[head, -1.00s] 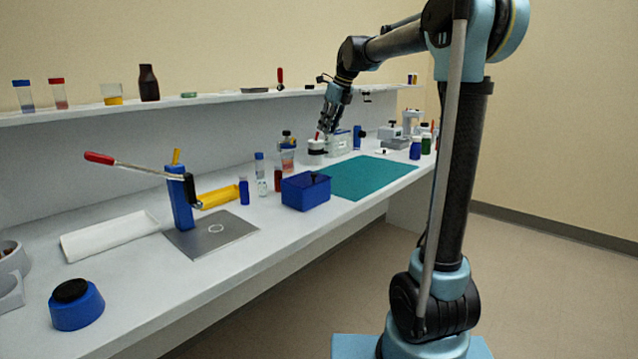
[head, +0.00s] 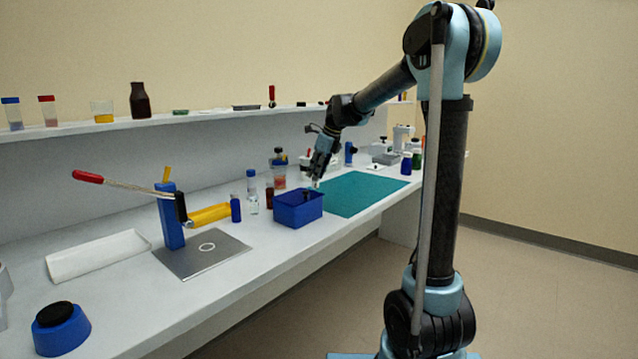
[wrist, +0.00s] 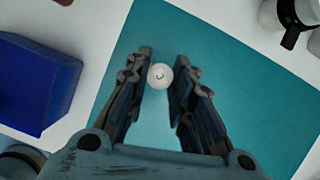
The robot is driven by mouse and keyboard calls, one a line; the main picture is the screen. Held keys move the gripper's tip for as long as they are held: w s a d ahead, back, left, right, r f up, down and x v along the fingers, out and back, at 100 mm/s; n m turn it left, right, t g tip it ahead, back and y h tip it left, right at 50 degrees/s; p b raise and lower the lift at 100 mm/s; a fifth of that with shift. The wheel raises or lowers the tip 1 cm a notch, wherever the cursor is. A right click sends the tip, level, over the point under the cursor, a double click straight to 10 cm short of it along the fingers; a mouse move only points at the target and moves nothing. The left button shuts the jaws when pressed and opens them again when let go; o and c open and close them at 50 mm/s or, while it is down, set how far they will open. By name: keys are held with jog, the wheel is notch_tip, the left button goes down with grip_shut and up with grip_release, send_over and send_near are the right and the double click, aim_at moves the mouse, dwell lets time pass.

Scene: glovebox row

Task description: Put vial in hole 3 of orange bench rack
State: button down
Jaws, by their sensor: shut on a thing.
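My gripper (head: 316,181) is low over the near left part of the teal mat (head: 362,190), just behind the blue box (head: 298,208). In the wrist view my gripper (wrist: 161,80) is shut on a small vial, seen end-on as a round whitish top (wrist: 159,76) between the fingertips. The vial's lower part is hidden, and its height above the mat (wrist: 215,60) is hard to judge. I cannot make out an orange rack with numbered holes. A yellow-orange piece (head: 210,214) lies beside the lever press (head: 172,215), its details unclear.
The blue box also shows left of my gripper in the wrist view (wrist: 35,85). Small bottles (head: 252,192) and a red-brown vial (head: 269,196) stand left of it. White equipment (wrist: 275,15) stands beyond the mat. The mat looks clear.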

jog(key=shift+f, duration=1.6)
jog(key=c, duration=1.4)
grip_release()
jog(key=shift+r, duration=0.1)
jog(key=v, duration=1.2)
